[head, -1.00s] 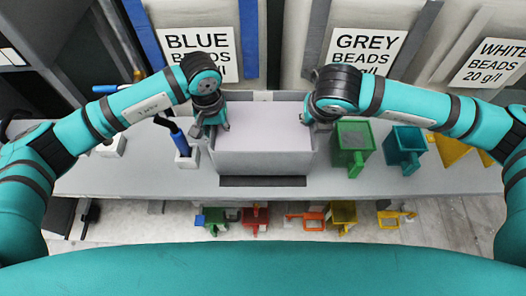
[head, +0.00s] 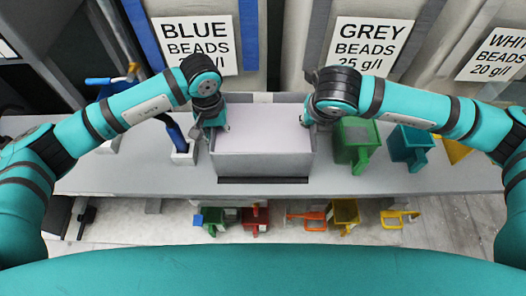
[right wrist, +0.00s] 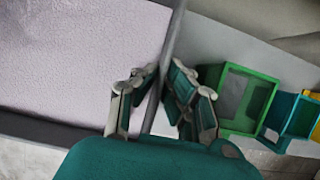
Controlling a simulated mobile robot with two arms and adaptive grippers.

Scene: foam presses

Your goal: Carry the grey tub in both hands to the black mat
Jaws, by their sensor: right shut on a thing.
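The grey tub (head: 262,165) is in the middle of the head view, filled with a pale lilac material. A strip of the black mat (head: 262,180) shows along its near side; the tub hides the rest, and I cannot tell whether they touch. My right gripper (right wrist: 158,88) is shut on the tub's right wall, one finger inside and one outside. My left gripper (head: 212,130) is at the tub's left wall, its fingers around the rim; whether they are closed on it is unclear.
A green bin (head: 352,150) and a teal bin (head: 408,148) stand right of the tub. A blue-handled tool (head: 176,132) in a white holder stands left. Several coloured scoops sit below the bench front. Large bead signs hang behind.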

